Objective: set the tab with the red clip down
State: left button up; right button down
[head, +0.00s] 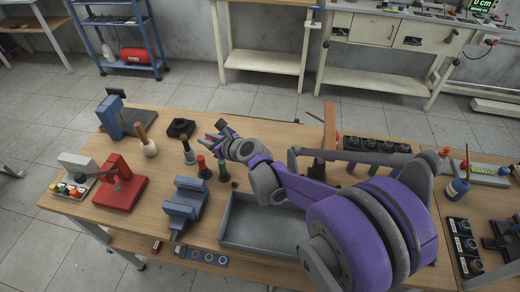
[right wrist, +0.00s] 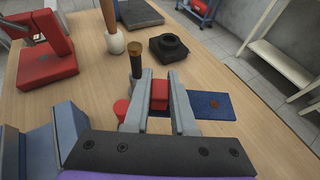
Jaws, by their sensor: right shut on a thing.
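My right gripper (head: 218,138) reaches over the far middle of the wooden table. In the right wrist view its two grey fingers (right wrist: 161,108) are shut on a small red clip (right wrist: 160,94). The flat dark blue tab (right wrist: 210,106), with a reddish-brown spot on it, extends to the right from the clip, past the right finger. In the head view the clip and tab show only as small shapes at the fingertips. I cannot tell whether the tab touches the table. My left gripper is not in view.
Close by stand a dark-topped handle (head: 186,150), a red-topped piece (head: 202,168) and a black block (head: 181,128). A blue vise (head: 185,203) and a grey tray (head: 232,235) are nearer. A red press (head: 122,185) stands left. Bare wood (right wrist: 258,128) shows right of the tab.

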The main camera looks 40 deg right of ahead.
jog(key=s+d+m+h+b, duration=0.2)
jog(key=d+m+h+b, duration=0.15)
jog(key=d, duration=0.95)
jog(key=shift+n, duration=0.45)
jog(key=f, duration=0.2)
jog(key=f+b, duration=0.1)
jog(key=f, duration=0.3)
jog(key=shift+d, duration=0.25)
pick_arm(q)
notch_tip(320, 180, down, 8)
jog(key=b, duration=0.1)
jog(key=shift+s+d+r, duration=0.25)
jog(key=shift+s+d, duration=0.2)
pick_arm(e)
jog(key=shift+f, duration=2.2)
jog(key=shift+f, duration=0.1)
pick_arm(q)
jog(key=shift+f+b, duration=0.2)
jog(key=shift+b, duration=0.1)
pick_arm(e)
jog(key=c, duration=0.7)
grip_release()
jog(key=shift+c, duration=0.2)
